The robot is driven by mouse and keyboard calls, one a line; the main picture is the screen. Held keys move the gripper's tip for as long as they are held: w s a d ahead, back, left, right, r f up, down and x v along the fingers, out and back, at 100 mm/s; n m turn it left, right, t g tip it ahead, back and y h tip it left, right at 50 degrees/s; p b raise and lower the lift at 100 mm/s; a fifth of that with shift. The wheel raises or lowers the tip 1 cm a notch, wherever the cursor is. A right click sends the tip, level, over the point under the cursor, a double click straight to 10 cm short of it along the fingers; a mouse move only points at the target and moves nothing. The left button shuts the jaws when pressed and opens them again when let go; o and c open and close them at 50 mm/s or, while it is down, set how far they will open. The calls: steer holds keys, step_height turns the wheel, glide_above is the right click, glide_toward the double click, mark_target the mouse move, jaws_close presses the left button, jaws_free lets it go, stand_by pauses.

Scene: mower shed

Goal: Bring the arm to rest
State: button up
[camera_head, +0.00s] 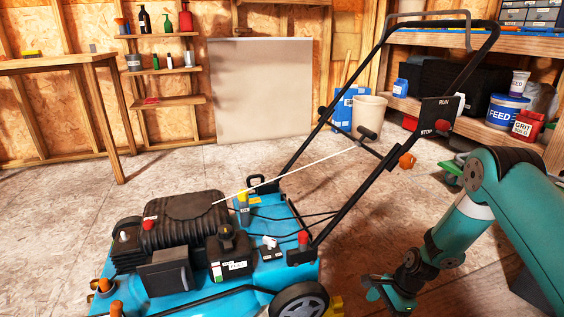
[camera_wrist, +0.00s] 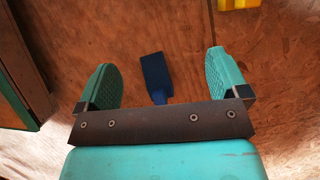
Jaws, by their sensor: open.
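My gripper (camera_head: 385,290) is at the lower right of the head view, low beside the mower's rear wheel, with my teal arm bent down from the right edge. Beyond the fingers a dark blue flat piece with a narrow neck (camera_wrist: 155,75) lies on the brown wooden surface. The gripper's tips are partly blurred into the background in the head view.
A blue mower (camera_head: 200,290) with a black engine and a tall handle (camera_head: 350,205) stands left of my arm. A wooden shelf (camera_head: 500,130) with tubs is behind the arm. A yellow object (camera_wrist: 238,3) is at the wrist view's top.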

steer(key=s+a+r+n+p, duration=0.1)
steer(key=a+r+n, duration=0.2)
steer(key=r, duration=0.7)
steer(key=s+a+r+n+p, duration=0.15)
steer(key=r+n, duration=0.25)
steer(key=r, duration=0.6)
steer(key=s+a+r+n+p, duration=0.1)
steer(key=a+r+n+p, duration=0.2)
steer(key=r, duration=0.6)
steer(key=s+a+r+n+p, duration=0.2)
steer(key=s+r+n, duration=0.4)
steer(key=s+r, duration=0.5)
steer(key=s+a+r+n+p, duration=0.2)
steer(key=s+r+n, duration=0.5)
steer(key=s+r, duration=0.3)
step_height(320, 180, up, 38)
steer(key=s+p, duration=0.1)
steer(key=p, duration=3.6)
steer(key=shift+t, duration=0.4)
